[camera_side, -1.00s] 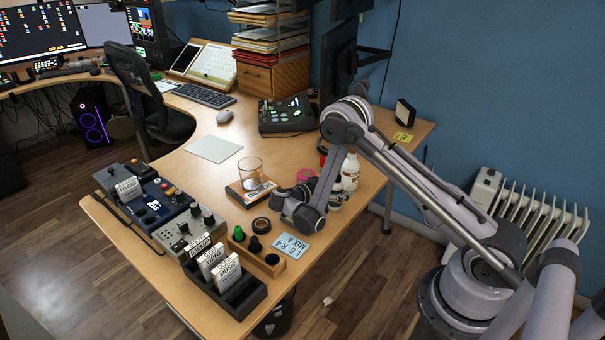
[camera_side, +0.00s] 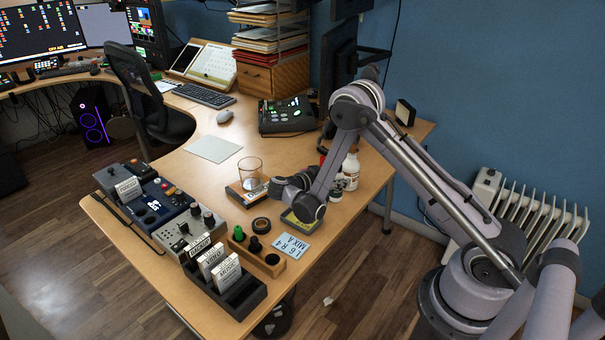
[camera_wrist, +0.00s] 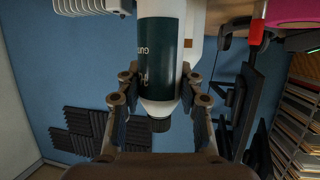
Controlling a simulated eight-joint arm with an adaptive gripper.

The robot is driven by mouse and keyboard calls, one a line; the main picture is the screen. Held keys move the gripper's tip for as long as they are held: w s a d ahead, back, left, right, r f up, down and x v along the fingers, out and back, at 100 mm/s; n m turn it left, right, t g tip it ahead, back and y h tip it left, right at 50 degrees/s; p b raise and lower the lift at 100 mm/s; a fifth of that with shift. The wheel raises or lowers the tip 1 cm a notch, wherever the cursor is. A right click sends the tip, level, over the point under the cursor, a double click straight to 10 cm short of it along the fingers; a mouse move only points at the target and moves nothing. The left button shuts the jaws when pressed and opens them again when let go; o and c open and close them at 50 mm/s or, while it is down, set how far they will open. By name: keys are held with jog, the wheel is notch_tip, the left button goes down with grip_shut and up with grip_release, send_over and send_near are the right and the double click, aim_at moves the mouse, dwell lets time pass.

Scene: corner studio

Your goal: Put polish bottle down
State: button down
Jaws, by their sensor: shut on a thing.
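The polish bottle (camera_wrist: 168,52), white with a dark green label and a dark cap, is between the fingers of my gripper (camera_wrist: 160,90) in the wrist view. My gripper is shut on its sides. That picture is upside down, so the bottle stands about upright, cap up. Its base is cut off, so I cannot tell whether it touches the desk. In the side view my arm hides most of the gripper. The bottles there stand just right of my wrist, and I cannot tell for sure which one is held.
A white bottle (camera_side: 350,171) stands on the desk (camera_side: 375,170) near its right edge. Another white item (camera_wrist: 195,30) is close beside the held bottle. A glass (camera_side: 250,170), a yellow pad (camera_side: 289,217) and a blue card (camera_side: 290,246) lie near my wrist. Bare desk lies farther back.

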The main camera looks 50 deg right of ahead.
jog(key=s+d+r, duration=0.6)
jog(key=s+r, duration=0.1)
jog(key=s, duration=0.3)
jog(key=w+d+f+n+t, duration=0.2)
jog(key=d, duration=0.6)
jog(key=w+d+f+n+t, duration=0.1)
jog(key=w+d+n+t, duration=0.15)
jog(key=d, duration=0.45)
jog(key=s+d+r+n+t, duration=0.1)
jog(key=s+d+r, duration=0.1)
jog(key=d, duration=0.4)
jog(key=s+d+r+n+t, duration=0.1)
jog(key=s+d+t, duration=0.1)
jog(key=d, duration=0.4)
jog(key=shift+y, duration=0.3)
jog(key=shift+w+a+f, duration=0.2)
jog(key=shift+w+f, duration=1.55)
jog(key=shift+w, duration=0.15)
jog(key=shift+w+a+f, duration=0.15)
jog(key=shift+w+f, duration=1.6)
jog(key=shift+w, duration=0.2)
jog(key=shift+w+a+f, duration=0.2)
jog(key=shift+w+f, duration=1.55)
jog(key=shift+w, duration=0.15)
jog(key=shift+f, duration=0.1)
jog(key=c, duration=0.8)
grip_release()
jog(key=shift+c, duration=0.2)
